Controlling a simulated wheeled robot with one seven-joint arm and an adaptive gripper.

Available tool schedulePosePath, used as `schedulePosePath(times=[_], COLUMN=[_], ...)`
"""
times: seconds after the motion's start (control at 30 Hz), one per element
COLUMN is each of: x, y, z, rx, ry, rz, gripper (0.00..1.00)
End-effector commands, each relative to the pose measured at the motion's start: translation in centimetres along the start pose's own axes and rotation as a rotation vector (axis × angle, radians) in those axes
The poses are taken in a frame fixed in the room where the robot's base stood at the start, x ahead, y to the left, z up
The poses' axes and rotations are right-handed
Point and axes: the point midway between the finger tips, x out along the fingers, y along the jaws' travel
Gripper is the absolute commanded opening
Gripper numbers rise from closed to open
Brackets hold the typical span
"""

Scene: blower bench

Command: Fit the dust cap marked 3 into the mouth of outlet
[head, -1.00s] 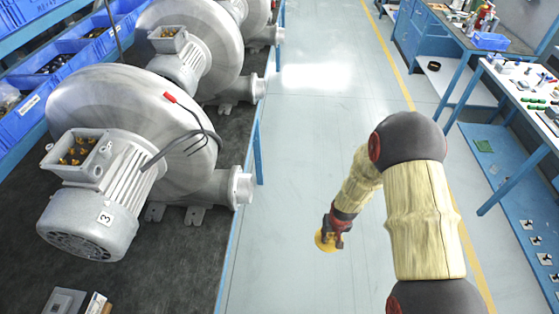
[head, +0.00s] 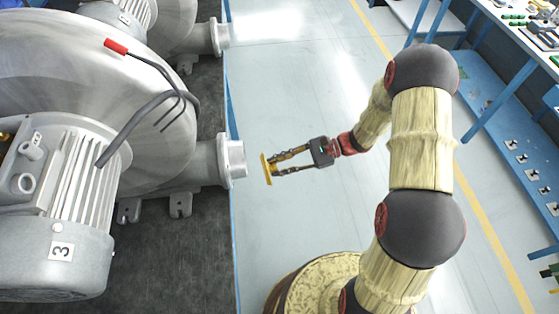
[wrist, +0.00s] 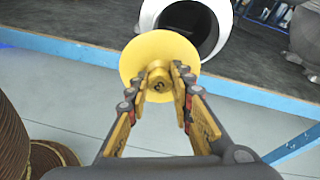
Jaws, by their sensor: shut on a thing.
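My gripper (head: 276,166) is shut on a yellow round dust cap (head: 265,169), holding it by its central knob. In the wrist view the cap (wrist: 160,50) faces away from me as a disc between the fingertips (wrist: 159,82); its mark is too small to read. The outlet (head: 237,158) of the blower marked 3 (head: 61,251) juts out past the bench edge. The cap is just right of the outlet and apart from it, a little lower in the head view. In the wrist view the outlet's dark open mouth (wrist: 208,38) shows behind the cap, which partly hides it.
The bench edge (head: 232,255) runs below the outlet. A second blower outlet (head: 219,37) stands farther back. A grey cable with a red end (head: 116,46) lies over the near blower. Open floor (head: 290,100) is right of the bench.

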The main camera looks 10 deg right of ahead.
Motion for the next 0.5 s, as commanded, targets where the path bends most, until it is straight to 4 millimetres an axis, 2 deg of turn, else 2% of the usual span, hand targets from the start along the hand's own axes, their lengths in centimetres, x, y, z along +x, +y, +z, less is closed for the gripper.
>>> schedulePosePath(times=[0.1, 0.2, 0.5], x=[-0.9, -1.4, -1.5], y=[-2.1, -2.9, -3.1], z=[1.2, 1.9, 2.2], rx=[0.016, 0.023, 0.025], ry=[-0.050, -0.067, -0.071], rz=[-0.083, -0.113, -0.120], gripper=[0.00, 0.00, 0.00])
